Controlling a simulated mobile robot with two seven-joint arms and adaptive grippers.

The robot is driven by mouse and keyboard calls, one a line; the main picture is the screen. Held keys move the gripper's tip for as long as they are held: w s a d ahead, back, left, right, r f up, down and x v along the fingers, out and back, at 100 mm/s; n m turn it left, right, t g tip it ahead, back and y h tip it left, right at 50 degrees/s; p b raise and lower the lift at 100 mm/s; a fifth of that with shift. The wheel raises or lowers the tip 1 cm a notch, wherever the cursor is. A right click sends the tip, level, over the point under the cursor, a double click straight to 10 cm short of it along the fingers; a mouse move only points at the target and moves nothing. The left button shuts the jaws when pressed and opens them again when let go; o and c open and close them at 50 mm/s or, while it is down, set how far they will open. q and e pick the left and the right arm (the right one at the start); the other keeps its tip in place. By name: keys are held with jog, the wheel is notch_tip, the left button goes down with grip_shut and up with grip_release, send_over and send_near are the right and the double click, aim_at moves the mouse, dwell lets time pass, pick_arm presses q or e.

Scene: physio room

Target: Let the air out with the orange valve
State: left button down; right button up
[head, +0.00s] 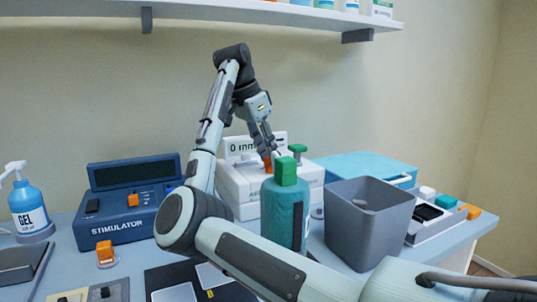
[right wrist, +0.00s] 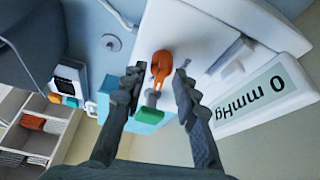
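The white pressure device (head: 238,186) stands at the back middle of the counter, and its display (right wrist: 268,92) reads 0 mmHg in the right wrist view. The orange valve (right wrist: 160,66) is on the device's white top. In the head view only a little of the valve (head: 267,163) shows, behind my gripper. A green knob (right wrist: 152,98) is close to it. My right gripper (right wrist: 158,74) is open, its fingers apart on either side of the valve; I cannot tell whether they touch it. My left gripper is not in view.
A teal bottle with a green cap (head: 285,215) and a grey bin (head: 368,222) stand in front of the device. A blue stimulator (head: 128,200) and gel bottle (head: 30,208) are at left. A light blue box (head: 365,168) is behind the bin. A shelf (head: 260,12) hangs above.

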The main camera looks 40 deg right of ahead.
jog(key=shift+d+f, duration=0.15)
jog(key=shift+f, duration=0.1)
grip_shut()
